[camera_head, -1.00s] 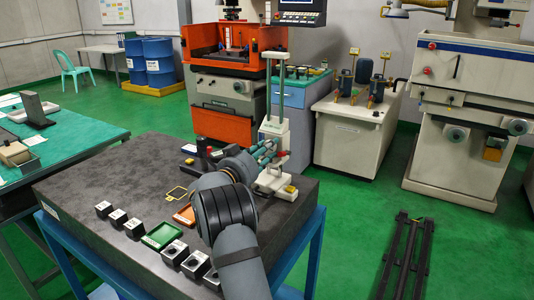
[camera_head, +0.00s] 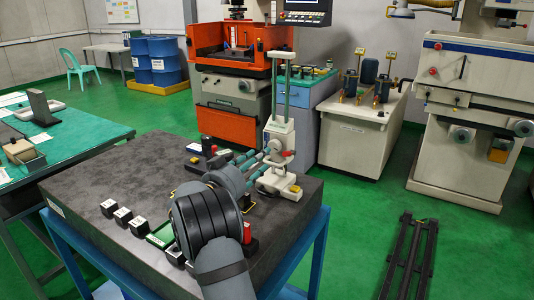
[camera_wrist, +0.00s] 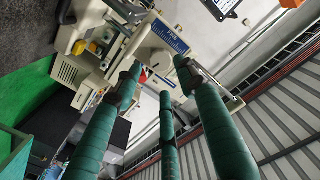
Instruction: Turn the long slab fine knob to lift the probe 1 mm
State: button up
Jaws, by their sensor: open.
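In the head view a cream height-gauge stand (camera_head: 280,140) with two upright green columns stands at the right end of the dark granite slab (camera_head: 110,175). Its carriage has a red part (camera_head: 289,153) on the right side; I cannot tell whether this is the fine knob. My gripper (camera_head: 268,152), with teal fingers, is open and reaches the carriage from the left. Contact is unclear. In the wrist view the open fingers of my gripper (camera_wrist: 160,82) point at a cream body with a blue scale (camera_wrist: 168,38). The probe is not clearly visible.
Several small black-and-white blocks (camera_head: 123,215) and a green tray (camera_head: 160,235) lie on the slab's front left, partly behind my arm. The slab's left part is clear.

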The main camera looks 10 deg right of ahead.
aim_at(273, 149)
jog(key=v, duration=0.4)
jog(key=shift+d, duration=0.1)
jog(key=x, duration=1.1)
jog(key=shift+w+d, duration=0.2)
jog(key=shift+w, duration=0.1)
jog(key=shift+w+r+n+p, duration=0.1)
jog(key=shift+r+n+p, duration=0.2)
jog(key=shift+p, duration=0.4)
jog(key=shift+f+n+p, duration=0.15)
jog(key=shift+n+p, duration=0.25)
jog(key=shift+p, duration=0.1)
jog(key=shift+f, duration=0.15)
jog(key=shift+f+b, duration=0.1)
jog(key=shift+b, duration=0.35)
